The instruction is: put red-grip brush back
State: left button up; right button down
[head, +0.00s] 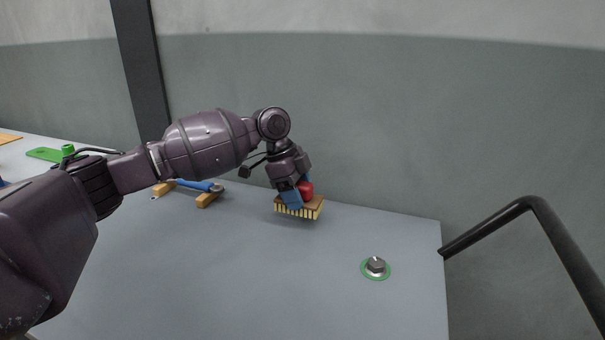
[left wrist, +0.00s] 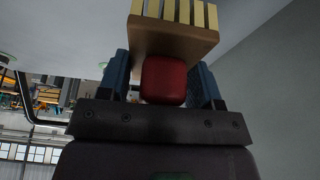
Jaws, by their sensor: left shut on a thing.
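The red-grip brush (head: 314,207) has a wooden block, pale bristles pointing down and a red grip. My left gripper (head: 298,192) is shut on the red grip, at the back of the grey table (head: 230,270). In the left wrist view the red grip (left wrist: 164,80) sits between the two blue fingers of my gripper (left wrist: 165,85), with the wooden block and bristles beyond it. I cannot tell whether the bristles touch the table. My right gripper is not in view.
A hex bolt (head: 376,265) stands on a green ring at the right. A blue wrench (head: 196,185) rests on wooden blocks (head: 207,199) left of the brush. A green tool (head: 45,154) lies at the far left. The wall is close behind; the table's middle is clear.

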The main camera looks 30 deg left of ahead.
pick_arm(q)
jog(key=shift+f, duration=1.75)
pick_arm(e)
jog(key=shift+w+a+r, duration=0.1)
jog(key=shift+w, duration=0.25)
pick_arm(q)
jog(key=o, duration=0.8)
jog(key=shift+f, duration=0.1)
jog(key=shift+c, duration=0.2)
jog(key=o, duration=0.3)
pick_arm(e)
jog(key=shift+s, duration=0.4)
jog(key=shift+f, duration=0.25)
